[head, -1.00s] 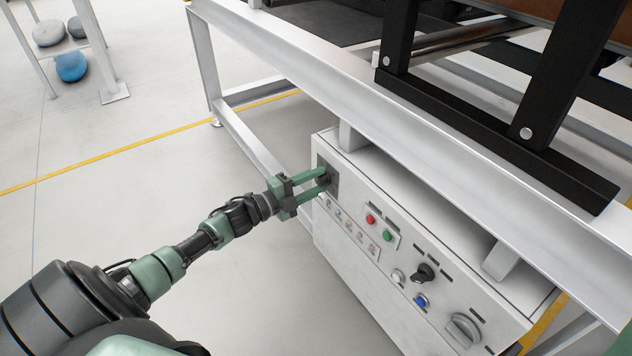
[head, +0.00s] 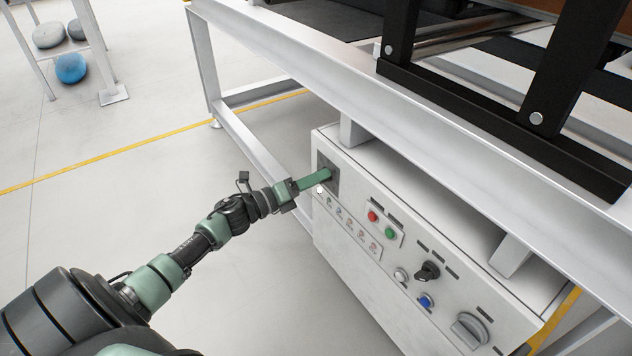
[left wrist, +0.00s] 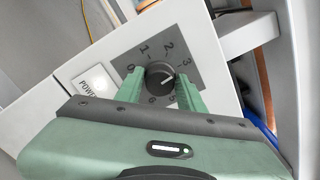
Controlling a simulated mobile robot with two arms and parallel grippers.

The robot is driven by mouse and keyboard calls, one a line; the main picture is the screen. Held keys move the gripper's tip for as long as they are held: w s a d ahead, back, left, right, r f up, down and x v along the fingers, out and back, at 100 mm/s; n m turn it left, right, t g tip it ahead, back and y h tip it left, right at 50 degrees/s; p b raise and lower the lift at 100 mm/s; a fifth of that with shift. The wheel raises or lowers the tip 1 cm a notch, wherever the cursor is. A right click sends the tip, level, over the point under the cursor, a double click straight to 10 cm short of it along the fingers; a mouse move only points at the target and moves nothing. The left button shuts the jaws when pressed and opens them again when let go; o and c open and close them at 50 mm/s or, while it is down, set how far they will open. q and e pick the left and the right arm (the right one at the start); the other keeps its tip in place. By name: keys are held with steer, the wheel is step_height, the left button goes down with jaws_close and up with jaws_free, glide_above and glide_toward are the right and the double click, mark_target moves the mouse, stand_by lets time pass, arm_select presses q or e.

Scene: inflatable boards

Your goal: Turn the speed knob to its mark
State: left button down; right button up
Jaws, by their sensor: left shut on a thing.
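Numbers 0, 1, 2 and 3 are readable; those near the fingers are partly covered. My left gripper (left wrist: 160,88) has its green fingers on either side of the knob, shut on it. In the head view the left gripper (head: 328,174) reaches the panel's upper left corner, fingers overlapping, and mostly hides the knob. My right gripper is not in view.
The white control box (head: 350,235) also carries red (head: 373,216) and green (head: 390,233) buttons, a black selector (head: 427,271), a blue button (head: 426,301) and a grey rotary switch (head: 469,329). A white frame beam (head: 440,130) runs above it.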

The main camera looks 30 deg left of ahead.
arm_select(q)
steer(key=shift+d+f+m, duration=0.1)
steer(key=shift+f+m, duration=0.05)
steer(key=shift+m, duration=0.45)
steer(key=c, duration=0.9)
jaws_free()
steer(key=shift+s, duration=0.1)
steer(key=p+v, duration=0.1)
steer(key=v, duration=0.6)
steer(key=shift+s, duration=0.3)
steer(key=shift+a, duration=0.2)
